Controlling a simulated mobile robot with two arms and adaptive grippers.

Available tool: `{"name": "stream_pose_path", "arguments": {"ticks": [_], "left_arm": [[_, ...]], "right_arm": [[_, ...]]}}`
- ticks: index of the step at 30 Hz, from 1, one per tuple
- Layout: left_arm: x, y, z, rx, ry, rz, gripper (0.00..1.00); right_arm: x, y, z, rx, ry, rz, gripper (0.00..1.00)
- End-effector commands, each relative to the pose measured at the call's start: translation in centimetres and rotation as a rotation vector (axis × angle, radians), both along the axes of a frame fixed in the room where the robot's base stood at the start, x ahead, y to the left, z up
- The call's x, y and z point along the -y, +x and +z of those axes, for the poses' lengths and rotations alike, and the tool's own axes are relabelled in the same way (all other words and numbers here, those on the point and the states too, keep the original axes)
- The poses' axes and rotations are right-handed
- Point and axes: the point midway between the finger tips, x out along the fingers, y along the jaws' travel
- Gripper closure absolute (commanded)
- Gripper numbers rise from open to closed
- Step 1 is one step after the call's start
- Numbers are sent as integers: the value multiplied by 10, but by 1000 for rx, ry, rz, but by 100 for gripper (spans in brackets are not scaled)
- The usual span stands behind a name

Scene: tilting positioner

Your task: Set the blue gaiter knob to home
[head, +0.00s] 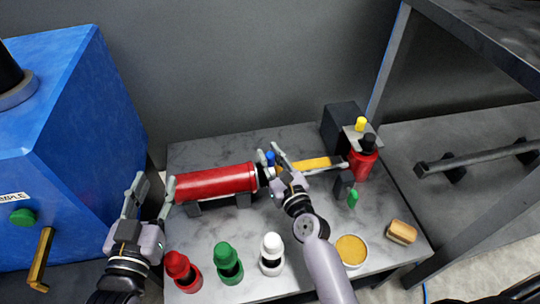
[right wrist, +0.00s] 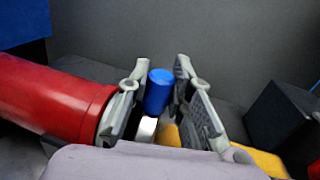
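The blue knob (head: 270,157) stands at the right end of a red cylinder. In the right wrist view it is a blue cap (right wrist: 158,91) above a pale stem; its base is hidden, so I cannot tell its exact setting. My right gripper (head: 272,170) is open around the blue knob. In the right wrist view its fingers (right wrist: 161,68) stand on either side of the cap, with a gap visible on the right and a narrower one on the left. My left gripper (head: 153,197) is open and empty, left of the red cylinder.
Red (head: 180,270), green (head: 228,262) and white (head: 271,255) knobs stand at the front. A yellow bar (head: 312,163), red bottle (head: 362,163), yellow-topped cup (head: 351,250) and tan block (head: 402,231) are right. A blue cabinet (head: 75,140) stands left.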

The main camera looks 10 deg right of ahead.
Motion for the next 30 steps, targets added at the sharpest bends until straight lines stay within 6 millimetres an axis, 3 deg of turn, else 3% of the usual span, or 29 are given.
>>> {"name": "stream_pose_path", "arguments": {"ticks": [8, 24, 30], "left_arm": [[0, 0, 0, 0, 0, 0, 60], [0, 0, 0, -1, 0, 1, 60], [0, 0, -1, -5, 1, 1, 60]], "right_arm": [[0, 0, 0, 0, 0, 0, 100], [1, 0, 0, 0, -1, 0, 100], [23, 0, 0, 0, -4, 0, 100]]}}
